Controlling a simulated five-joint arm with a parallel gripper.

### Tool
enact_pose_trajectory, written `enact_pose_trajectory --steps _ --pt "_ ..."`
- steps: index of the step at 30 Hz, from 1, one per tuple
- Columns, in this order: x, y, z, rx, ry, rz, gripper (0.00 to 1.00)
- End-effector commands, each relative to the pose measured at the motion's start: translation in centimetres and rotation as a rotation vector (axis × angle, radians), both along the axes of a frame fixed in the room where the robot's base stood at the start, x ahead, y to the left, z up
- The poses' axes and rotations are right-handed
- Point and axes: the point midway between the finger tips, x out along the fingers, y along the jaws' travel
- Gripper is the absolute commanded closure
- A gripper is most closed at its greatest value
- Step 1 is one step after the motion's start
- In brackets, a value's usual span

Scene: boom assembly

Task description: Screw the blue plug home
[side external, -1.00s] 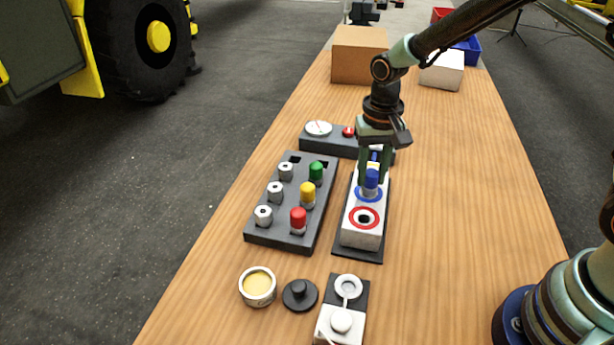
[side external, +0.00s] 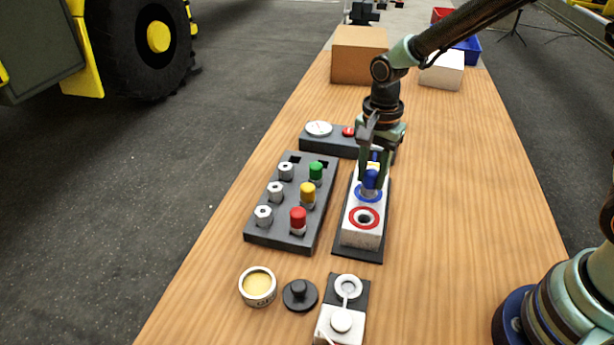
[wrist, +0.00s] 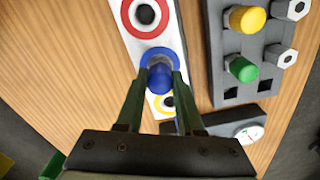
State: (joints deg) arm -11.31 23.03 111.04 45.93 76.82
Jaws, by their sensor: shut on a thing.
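The blue plug (side external: 370,179) stands upright at the blue-ringed port of the white block (side external: 362,238). In the wrist view the blue plug (wrist: 160,78) sits between my fingertips, over the blue ring. My gripper (side external: 372,182) is shut on the plug from above; it also shows in the wrist view (wrist: 160,76). The plug's lower end is hidden in the port, so its depth cannot be told. The red-ringed port (side external: 364,217) is open and empty. A yellow-ringed port (wrist: 168,102) is partly hidden behind the gripper.
A dark rack (side external: 272,233) left of the block holds green, yellow and red plugs and several metal fittings. A gauge box (side external: 328,142) stands behind. A tin (side external: 257,286), a black cap (side external: 300,294) and a white-topped part (side external: 341,320) lie in front.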

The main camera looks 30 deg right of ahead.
Motion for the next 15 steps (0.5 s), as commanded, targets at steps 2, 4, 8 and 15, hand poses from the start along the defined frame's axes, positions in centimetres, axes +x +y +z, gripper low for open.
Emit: enact_pose_trajectory --steps 2,4,8,15 --pt "-0.02 -0.01 -0.04 0.000 0.001 -0.099 1.00" --pt "-0.02 -0.01 -0.06 0.000 0.001 -0.190 1.00" --pt "-0.02 -0.01 -0.10 0.000 0.001 -0.359 1.00" --pt "-0.02 -0.01 -0.15 0.000 0.001 -0.644 1.00"
